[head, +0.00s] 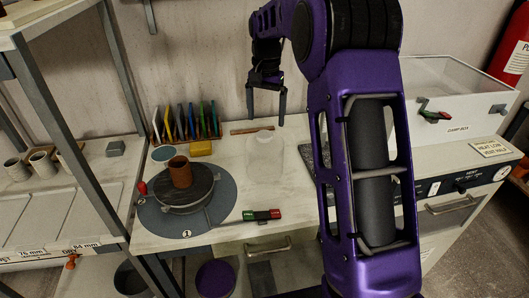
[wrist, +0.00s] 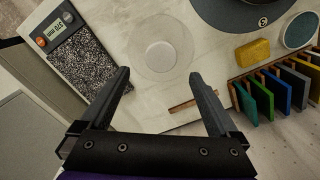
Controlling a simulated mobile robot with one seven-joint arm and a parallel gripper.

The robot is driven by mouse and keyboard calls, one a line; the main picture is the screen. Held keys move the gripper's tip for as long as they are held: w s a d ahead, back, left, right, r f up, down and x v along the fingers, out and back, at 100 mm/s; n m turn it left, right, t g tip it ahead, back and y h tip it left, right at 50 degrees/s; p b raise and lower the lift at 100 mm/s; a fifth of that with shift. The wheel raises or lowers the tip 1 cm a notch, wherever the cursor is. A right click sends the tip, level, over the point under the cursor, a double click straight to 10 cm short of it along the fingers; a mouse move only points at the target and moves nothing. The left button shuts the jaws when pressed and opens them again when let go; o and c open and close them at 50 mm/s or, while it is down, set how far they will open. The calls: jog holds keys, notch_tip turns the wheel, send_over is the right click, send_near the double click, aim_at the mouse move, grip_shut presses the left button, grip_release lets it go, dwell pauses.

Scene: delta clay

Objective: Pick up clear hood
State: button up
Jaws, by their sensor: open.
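The clear hood (head: 265,150) is a see-through, round, faintly outlined dome on the pale worktop, right of the turntable. In the wrist view the clear hood (wrist: 160,50) shows as a pale disc with a fainter ring around it, beyond my fingertips. My gripper (head: 267,105) is open and empty, above the back of the worktop, with its fingers pointing down. In the wrist view my gripper (wrist: 160,75) has its two dark fingers spread wide, with the hood ahead of the gap between them. The fingers do not appear to touch the hood.
A grey turntable mat (head: 160,215) holds a wheel with a brown cylinder (head: 180,172). Coloured tiles stand in a rack (head: 187,137) at the back, near a yellow sponge (head: 201,148). A speckled scale (wrist: 82,62) lies beside the hood. A red-green clip (head: 262,214) lies at the front.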

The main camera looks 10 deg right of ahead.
aim_at(265, 133)
jog(key=f, duration=0.5)
jog(key=shift+s+a+f, duration=0.1)
jog(key=shift+s+a, duration=0.05)
jog(key=shift+s, duration=0.05)
grip_shut()
dwell(0.3)
